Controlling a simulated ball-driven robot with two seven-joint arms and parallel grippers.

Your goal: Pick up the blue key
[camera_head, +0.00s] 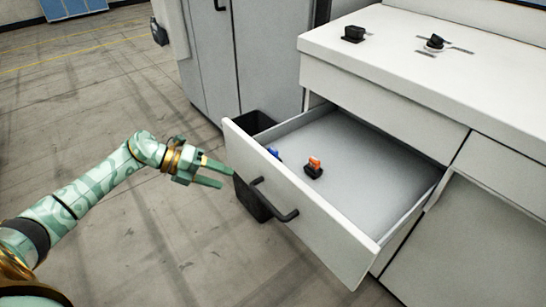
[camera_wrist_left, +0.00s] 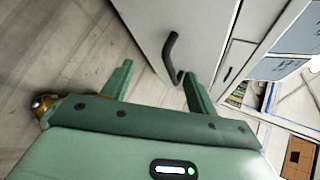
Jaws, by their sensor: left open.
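The blue key (camera_head: 273,152) lies inside the open drawer (camera_head: 300,208), close to its front panel, which hides part of it in the head view. My left gripper (camera_head: 226,174) is open and empty, outside the drawer and left of its front panel. In the left wrist view its two fingers (camera_wrist_left: 158,85) point toward the drawer front and its black handle (camera_wrist_left: 171,58). The key does not show in the left wrist view. My right gripper is not in view.
An orange key with a black base (camera_head: 314,168) stands in the drawer, right of the blue key. Black fixtures (camera_head: 354,34) (camera_head: 435,42) sit on the white countertop (camera_head: 395,50). A black bin (camera_head: 250,198) stands behind the drawer front. Open floor lies left.

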